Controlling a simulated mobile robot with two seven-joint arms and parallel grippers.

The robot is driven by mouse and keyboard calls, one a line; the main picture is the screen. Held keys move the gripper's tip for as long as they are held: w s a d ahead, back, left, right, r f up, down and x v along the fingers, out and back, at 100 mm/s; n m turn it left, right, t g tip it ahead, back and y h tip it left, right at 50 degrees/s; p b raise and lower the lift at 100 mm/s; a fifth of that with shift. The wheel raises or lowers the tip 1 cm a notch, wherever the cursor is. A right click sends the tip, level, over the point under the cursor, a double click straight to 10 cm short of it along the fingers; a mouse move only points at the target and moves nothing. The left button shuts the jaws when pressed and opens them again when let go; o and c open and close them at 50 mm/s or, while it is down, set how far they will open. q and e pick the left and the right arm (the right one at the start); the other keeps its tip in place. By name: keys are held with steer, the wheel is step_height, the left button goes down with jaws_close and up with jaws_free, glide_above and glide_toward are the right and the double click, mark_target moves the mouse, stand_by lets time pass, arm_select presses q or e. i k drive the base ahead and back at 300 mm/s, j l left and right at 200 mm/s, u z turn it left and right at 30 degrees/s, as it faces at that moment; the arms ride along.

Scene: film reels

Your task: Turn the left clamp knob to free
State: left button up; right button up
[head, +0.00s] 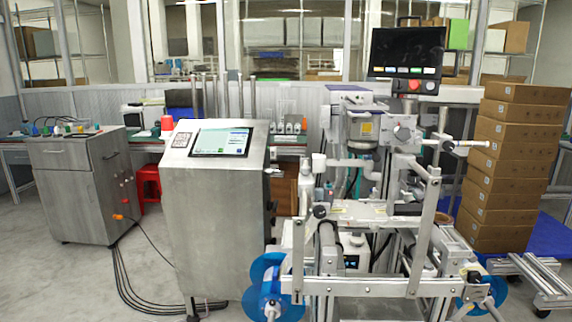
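The machine with the film reels stands right of centre. A blue reel (262,270) sits low at its front left, with a pale hub (270,302) in front of it. A second blue reel (497,290) sits low at the right, partly hidden behind metal parts. A round black knob (320,212) is on the machine's left side above the front rail. I cannot tell from this distance which part is the left clamp knob, or how it is turned. Neither of my grippers is in view.
A steel cabinet with a touchscreen (221,142) stands left of the machine. A grey cabinet (72,190) is farther left, with black cables (122,275) on the floor. Stacked cartons (509,165) stand at the right. An aluminium rail (385,287) crosses the machine's front.

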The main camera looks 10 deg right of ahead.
mark_target(306, 169)
steer(key=i+j, duration=0.65)
steer(key=j, duration=0.15)
steer(key=i+j, duration=0.65)
steer(key=j, duration=0.15)
